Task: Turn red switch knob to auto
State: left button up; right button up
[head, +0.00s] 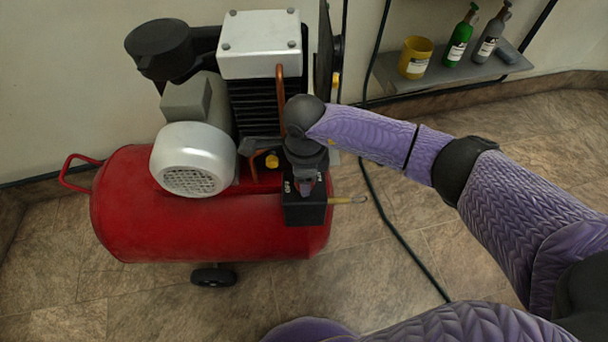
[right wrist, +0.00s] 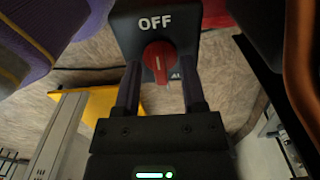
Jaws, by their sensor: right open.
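The red switch knob (right wrist: 159,57) sits on the black switch box (right wrist: 128,30) and shows in the right wrist view. White "OFF" lettering is above the knob and part of an "AU" label is at its lower right. The white mark on the knob lies roughly along the line towards "OFF". My right gripper (right wrist: 162,80) is open, with one finger on each side of the knob and small gaps visible. How deep the fingers reach cannot be told. In the head view my right gripper (head: 305,184) is over the box (head: 306,212) and largely hides the knob. My left gripper is not seen.
The box is on the red compressor tank (head: 200,225), beside the motor (head: 193,160) and a copper pipe (head: 281,100). A short brass-coloured fitting (head: 343,200) sticks out right of the box. A shelf (head: 440,75) with bottles stands at the back right.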

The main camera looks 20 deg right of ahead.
jog(key=shift+c, duration=0.3)
grip_shut()
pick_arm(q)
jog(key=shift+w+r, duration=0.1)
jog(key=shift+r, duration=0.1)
pick_arm(e)
jog(key=shift+r+m, duration=0.1)
jog(key=shift+m, duration=0.2)
jog(key=m+p, duration=0.2)
jog(key=m, duration=0.1)
jog(key=shift+r, duration=0.1)
jog(key=m+p, duration=0.2)
jog(key=m, duration=0.3)
jog(key=shift+p, duration=0.4)
jog(key=m+p, duration=0.2)
jog(key=m, duration=0.2)
jog(key=shift+m, duration=0.4)
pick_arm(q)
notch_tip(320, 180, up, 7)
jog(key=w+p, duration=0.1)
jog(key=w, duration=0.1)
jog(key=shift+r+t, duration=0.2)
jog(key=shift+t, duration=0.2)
pick_arm(e)
jog(key=m, duration=0.4)
pick_arm(q)
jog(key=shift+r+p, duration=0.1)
jog(key=shift+p, duration=0.25)
pick_arm(e)
jog(key=shift+m, duration=0.4)
